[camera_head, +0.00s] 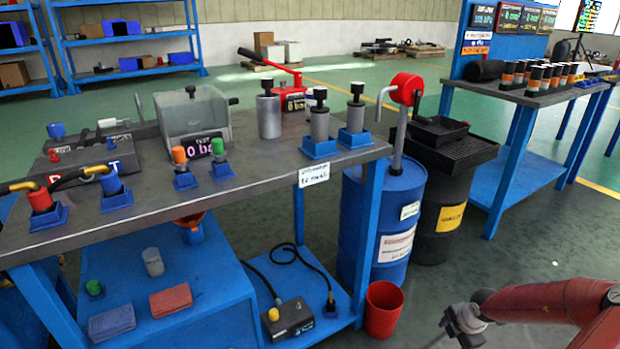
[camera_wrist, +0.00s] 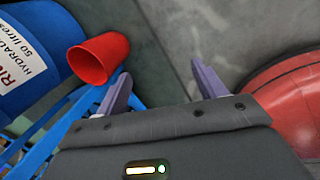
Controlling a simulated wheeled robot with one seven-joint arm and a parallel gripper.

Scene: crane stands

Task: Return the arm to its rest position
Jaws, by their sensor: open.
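My arm is red and reaches in at the lower right of the head view, low over the floor and right of the red bucket (camera_head: 383,308). My gripper (camera_head: 442,342) shows only in part there, at the bottom edge. In the wrist view my gripper (camera_wrist: 160,82) has its two purple-grey fingers wide apart with only bare floor between them. It holds nothing. The red bucket (camera_wrist: 98,58) lies beyond the left finger in that view, apart from it. The red rounded surface at the right of the wrist view is probably part of my own body.
A workbench (camera_head: 240,190) with cylinders and gauges stands at left. A blue drum (camera_head: 375,225) and a black drum (camera_head: 440,215) stand at its right end; the blue drum (camera_wrist: 40,50) also shows in the wrist view. Another bench (camera_head: 520,170) stands behind.

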